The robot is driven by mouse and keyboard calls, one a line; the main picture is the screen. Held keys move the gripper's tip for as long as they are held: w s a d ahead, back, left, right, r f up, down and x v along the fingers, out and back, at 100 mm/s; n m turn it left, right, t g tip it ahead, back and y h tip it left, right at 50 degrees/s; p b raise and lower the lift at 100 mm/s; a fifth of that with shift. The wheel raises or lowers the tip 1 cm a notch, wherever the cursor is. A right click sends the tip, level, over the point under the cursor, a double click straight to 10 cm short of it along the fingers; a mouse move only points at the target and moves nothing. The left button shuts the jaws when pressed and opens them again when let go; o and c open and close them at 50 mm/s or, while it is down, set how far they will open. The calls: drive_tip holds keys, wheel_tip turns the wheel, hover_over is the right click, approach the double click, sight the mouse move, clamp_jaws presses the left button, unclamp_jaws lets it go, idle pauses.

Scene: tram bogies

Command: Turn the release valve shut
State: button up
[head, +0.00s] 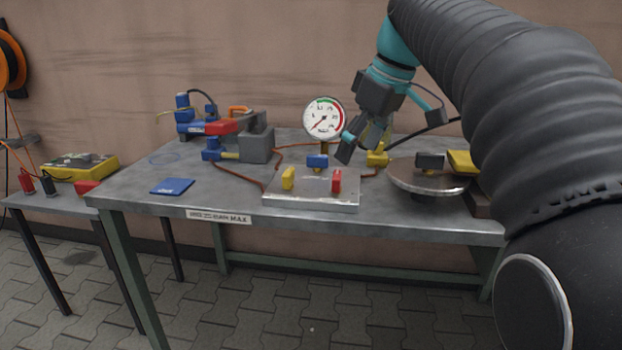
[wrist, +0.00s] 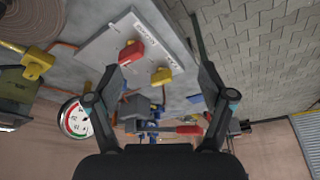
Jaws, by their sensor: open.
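A metal plate (head: 312,201) on the bench carries a yellow handle (head: 288,178) at left and a red handle (head: 337,181) at right. The wrist view shows the red handle (wrist: 131,53) and yellow handle (wrist: 161,76) beside small printed labels, too blurred for me to read surely, so I cannot tell which is the release valve. A round pressure gauge (head: 324,119) stands behind the plate; it also shows in the wrist view (wrist: 74,118). My gripper (head: 347,146) is open and empty, above and behind the red handle, touching neither handle.
A blue fitting (head: 317,162) sits behind the plate. A grey pump with a red lever (head: 232,125) stands to the left. A round metal disc (head: 428,178) and a yellow fitting (head: 378,156) lie to the right. Bare bench lies left of the plate, around a blue booklet (head: 173,187).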

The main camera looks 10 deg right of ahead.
sight(337, 174)
drive_tip(key=shift+w+d+r+n+g+y+b, duration=0.75)
drive_tip(key=shift+w+d+n+b, duration=0.7)
drive_tip(key=shift+w+n, duration=2.2)
drive_tip(key=shift+m, duration=0.55)
drive_tip(key=b+x, duration=0.2)
drive_tip(key=x, duration=0.2)
drive_tip(key=b+x, duration=0.2)
drive_tip(key=x, duration=0.2)
drive_tip(key=w+b+x, duration=0.1)
drive_tip(key=b+x, duration=0.2)
drive_tip(key=x, duration=0.1)
drive_tip(key=shift+w+d+f, duration=0.1)
drive_tip(key=shift+f, duration=0.1)
drive_tip(key=shift+c, duration=0.2)
drive_tip(key=c, duration=1.1)
